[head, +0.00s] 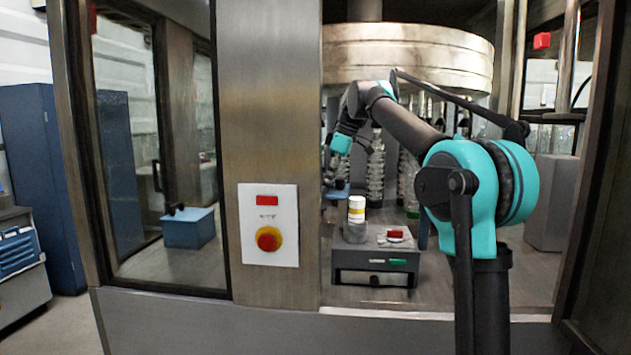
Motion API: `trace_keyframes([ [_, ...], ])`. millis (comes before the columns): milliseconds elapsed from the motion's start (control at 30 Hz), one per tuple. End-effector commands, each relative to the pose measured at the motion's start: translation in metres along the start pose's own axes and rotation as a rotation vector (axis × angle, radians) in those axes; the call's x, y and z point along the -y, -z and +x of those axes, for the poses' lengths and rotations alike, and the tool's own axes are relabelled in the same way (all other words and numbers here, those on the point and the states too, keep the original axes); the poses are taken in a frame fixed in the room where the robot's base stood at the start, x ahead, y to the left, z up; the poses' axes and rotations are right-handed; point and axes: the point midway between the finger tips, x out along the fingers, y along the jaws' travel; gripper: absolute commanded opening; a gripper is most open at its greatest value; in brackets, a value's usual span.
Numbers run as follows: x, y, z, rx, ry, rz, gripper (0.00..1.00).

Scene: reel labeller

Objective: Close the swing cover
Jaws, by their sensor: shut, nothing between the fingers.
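My arm reaches from the right into the open bay of the machine. My gripper (329,179) is at the bay's left side, beside the steel post (268,120). It is small and dark here, appears shut, and holds nothing that I can make out. I cannot tell for sure which part is the swing cover. A framed glass panel (130,130) stands left of the post, apart from my gripper. A grey unit (375,268) sits low in the bay, below and right of my gripper. My arm hides part of the bay.
A white and yellow bottle (356,209) stands on the grey unit. A large round metal drum (410,52) hangs above, with several clear bottles (375,170) below it. A panel with a red button (268,239) is on the post. A blue cabinet (40,170) stands far left.

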Motion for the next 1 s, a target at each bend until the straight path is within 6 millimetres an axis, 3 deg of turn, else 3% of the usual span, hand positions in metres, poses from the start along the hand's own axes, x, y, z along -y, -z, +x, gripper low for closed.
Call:
trace_keyframes([
  [267, 0.005, -0.02, -0.007, 0.0, 0.079, -0.223, 0.0],
  [1000, 0.006, -0.041, -0.014, 0.002, 0.074, -0.213, 0.0],
])
